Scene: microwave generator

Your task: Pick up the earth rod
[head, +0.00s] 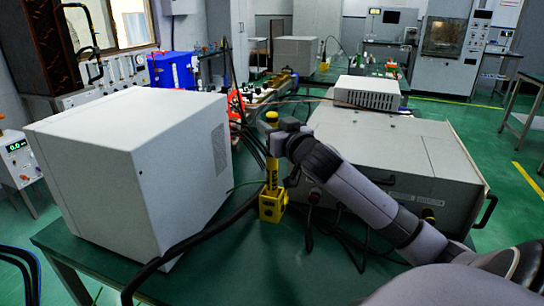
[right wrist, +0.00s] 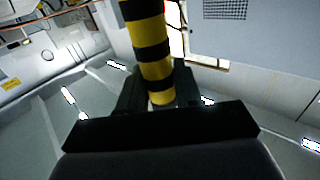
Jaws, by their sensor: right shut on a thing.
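The earth rod is a thin yellow rod (head: 272,172) with dark bands, upright between the white box and the grey unit in the head view. Its lower end meets a yellow block-shaped holder (head: 272,206) on the green table; I cannot tell whether it is seated in it. My right gripper (head: 276,140) is shut around the rod's upper part, just below its top. In the right wrist view the yellow and black striped rod (right wrist: 148,40) runs between the fingers of my right gripper (right wrist: 160,88). My left gripper is not in view.
A large white box (head: 130,165) stands close on the left. A wide grey unit (head: 400,155) stands on the right, beneath my right forearm. Black cables (head: 200,232) cross the green table (head: 250,270) around the holder. Bare table shows in front.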

